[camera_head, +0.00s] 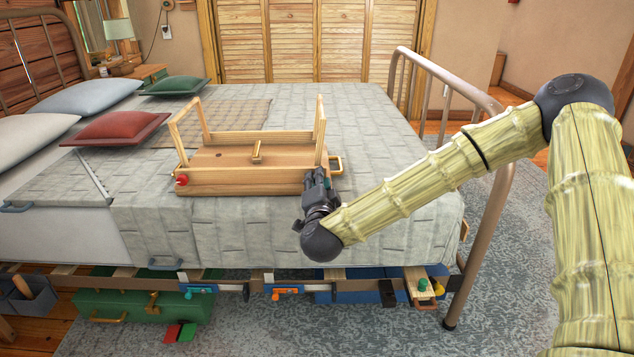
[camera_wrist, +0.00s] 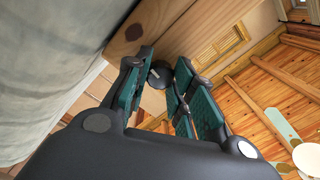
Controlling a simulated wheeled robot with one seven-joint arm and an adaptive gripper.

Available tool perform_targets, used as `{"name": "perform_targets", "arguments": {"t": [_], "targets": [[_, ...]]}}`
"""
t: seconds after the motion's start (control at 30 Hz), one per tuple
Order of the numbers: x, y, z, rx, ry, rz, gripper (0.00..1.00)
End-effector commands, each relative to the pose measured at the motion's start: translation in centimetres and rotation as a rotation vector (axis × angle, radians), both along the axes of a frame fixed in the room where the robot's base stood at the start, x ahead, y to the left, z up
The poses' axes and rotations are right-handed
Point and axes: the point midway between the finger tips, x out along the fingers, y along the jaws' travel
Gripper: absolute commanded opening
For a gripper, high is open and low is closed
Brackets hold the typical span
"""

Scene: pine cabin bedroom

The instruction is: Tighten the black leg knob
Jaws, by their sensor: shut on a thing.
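A small wooden table (camera_head: 225,184) lies upside down on the bed, its legs pointing up. My gripper (camera_head: 318,180) is at its near right corner. In the wrist view the black leg knob (camera_wrist: 160,74) sits beside the wooden leg and frame (camera_wrist: 172,28), between the teal pads of my gripper (camera_wrist: 158,88). The jaws are shut on the knob. In the head view the knob is hidden behind my gripper. A red knob (camera_head: 182,180) shows at the near left corner. How tight the black knob is cannot be told.
The quilted bed (camera_head: 390,215) surrounds the table, with a metal footboard (camera_head: 490,190) at right. Clamps (camera_head: 286,291) line the bed's lower rail. A green toolbox (camera_head: 130,305) stands below.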

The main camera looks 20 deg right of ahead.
Motion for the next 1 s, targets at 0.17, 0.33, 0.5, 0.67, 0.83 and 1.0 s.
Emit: {"name": "perform_targets", "arguments": {"t": [0.17,0.33,0.5,0.67,0.83,1.0], "targets": [[-0.03,-0.12,-0.02,0.123,-0.031,-0.002,0.01],[-0.04,-0.21,-0.1,0.275,-0.072,-0.005,0.01],[-0.03,-0.19,-0.11,0.431,-0.116,-0.004,0.01],[-0.02,-0.2,-0.2,0.577,-0.156,-0.005,0.01],[-0.02,-0.17,-0.23,0.734,-0.198,-0.005,0.01],[0.0,-0.17,-0.24,0.89,-0.241,-0.004,0.01]]}}
